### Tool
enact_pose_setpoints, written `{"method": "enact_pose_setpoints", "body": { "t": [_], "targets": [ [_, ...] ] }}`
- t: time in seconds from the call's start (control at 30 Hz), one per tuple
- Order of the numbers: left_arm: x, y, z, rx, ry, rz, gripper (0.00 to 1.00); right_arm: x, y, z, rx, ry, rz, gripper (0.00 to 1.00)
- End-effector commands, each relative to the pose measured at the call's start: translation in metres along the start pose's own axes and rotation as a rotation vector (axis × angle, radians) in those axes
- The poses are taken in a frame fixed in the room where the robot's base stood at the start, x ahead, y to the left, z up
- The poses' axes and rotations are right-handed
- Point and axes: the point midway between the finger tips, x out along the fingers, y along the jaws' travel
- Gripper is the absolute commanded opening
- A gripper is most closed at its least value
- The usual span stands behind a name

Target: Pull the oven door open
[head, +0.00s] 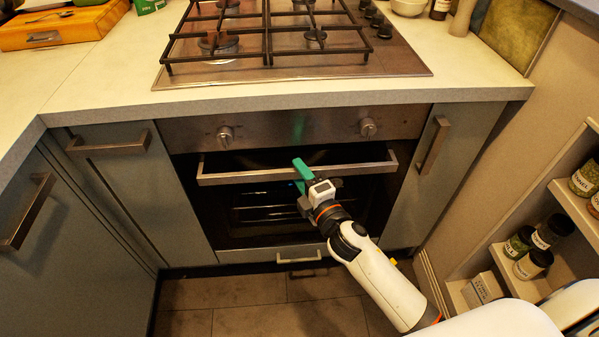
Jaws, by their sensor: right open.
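The oven (260,222) is set under the counter, with a dark glass door and a rack faintly visible through it. Its door looks shut. A long metal bar handle (235,177) runs across the top of the door. My right gripper (299,174), with green fingers, is at the middle of the handle bar. Its fingers are open and overlap the bar in the picture; I cannot tell whether they touch it. My left gripper is not in view.
A gas hob (290,70) sits on the counter above. Two knobs (225,134) are on the oven panel. Cabinets with handles (110,145) flank the oven. Spice jars (534,264) stand on shelves at the right. The tiled floor (250,318) before the oven looks clear.

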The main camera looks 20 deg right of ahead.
Motion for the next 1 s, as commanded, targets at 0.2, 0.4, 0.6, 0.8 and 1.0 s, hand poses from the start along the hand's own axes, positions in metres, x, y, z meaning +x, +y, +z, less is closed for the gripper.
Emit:
{"method": "enact_pose_setpoints", "body": {
  "t": [0.2, 0.4, 0.6, 0.8, 1.0],
  "targets": [
    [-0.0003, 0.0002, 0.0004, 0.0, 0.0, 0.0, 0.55, 0.0111, -0.0002, -0.0001, 0.001, 0.001, 0.0, 0.47],
    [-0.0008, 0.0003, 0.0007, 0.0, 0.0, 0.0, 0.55, 0.0111, 0.0, 0.0, 0.002, 0.001, 0.001, 0.47],
    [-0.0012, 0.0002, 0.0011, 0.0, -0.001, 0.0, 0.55, 0.0109, 0.0, 0.0, 0.002, 0.001, 0.0, 0.18],
    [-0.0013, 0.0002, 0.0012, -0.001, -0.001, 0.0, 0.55, 0.0108, 0.0001, 0.0, 0.002, 0.001, 0.001, 0.0],
    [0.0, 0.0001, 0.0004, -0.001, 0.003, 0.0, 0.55, 0.011, 0.0015, 0.0004, 0.001, 0.0, -0.002, 0.0]
  ]
}}
